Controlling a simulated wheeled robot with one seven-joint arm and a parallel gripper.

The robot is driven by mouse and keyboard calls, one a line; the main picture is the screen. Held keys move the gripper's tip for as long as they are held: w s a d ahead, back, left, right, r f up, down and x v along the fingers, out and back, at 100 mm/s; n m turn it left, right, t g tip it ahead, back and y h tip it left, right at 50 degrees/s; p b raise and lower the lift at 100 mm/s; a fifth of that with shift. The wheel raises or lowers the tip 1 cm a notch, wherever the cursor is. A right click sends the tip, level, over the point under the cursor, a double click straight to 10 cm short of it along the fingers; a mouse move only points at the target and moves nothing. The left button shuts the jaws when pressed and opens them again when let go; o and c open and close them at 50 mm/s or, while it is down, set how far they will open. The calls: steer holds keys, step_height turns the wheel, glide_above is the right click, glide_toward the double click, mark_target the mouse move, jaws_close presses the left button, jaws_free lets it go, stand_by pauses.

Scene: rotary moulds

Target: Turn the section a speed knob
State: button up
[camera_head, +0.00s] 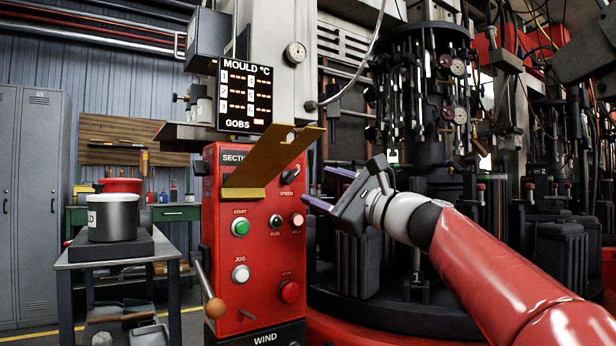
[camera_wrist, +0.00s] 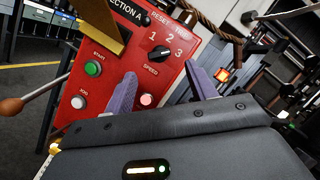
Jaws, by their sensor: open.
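The section A speed knob (camera_wrist: 160,54) is a black rotary knob on a red control panel, with the numbers 1, 2 and 3 around it and SPEED below. In the head view the knob (camera_head: 290,176) is at the panel's upper right, beside a yellow chute. The panel (camera_head: 255,262) stands upright left of my arm. My gripper (camera_head: 313,185) is open and empty, right of the panel and pointing at it. In the wrist view its two purple fingers (camera_wrist: 163,90) are spread, with the knob beyond and between them, not touched. The pointer's exact setting is hard to tell.
The yellow angled chute (camera_head: 270,160) juts out in front of the panel's top. Buttons in green, white and red sit below the knob. A lever with a wooden ball (camera_head: 215,308) sticks out at lower left. Dark mould machinery (camera_head: 425,100) stands close on the right.

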mark_target(293, 177)
steer(key=p+x, duration=0.3)
steer(key=x, duration=0.4)
steer(key=shift+w+a+r, duration=0.1)
steer(key=shift+a, duration=0.25)
steer(key=c, duration=1)
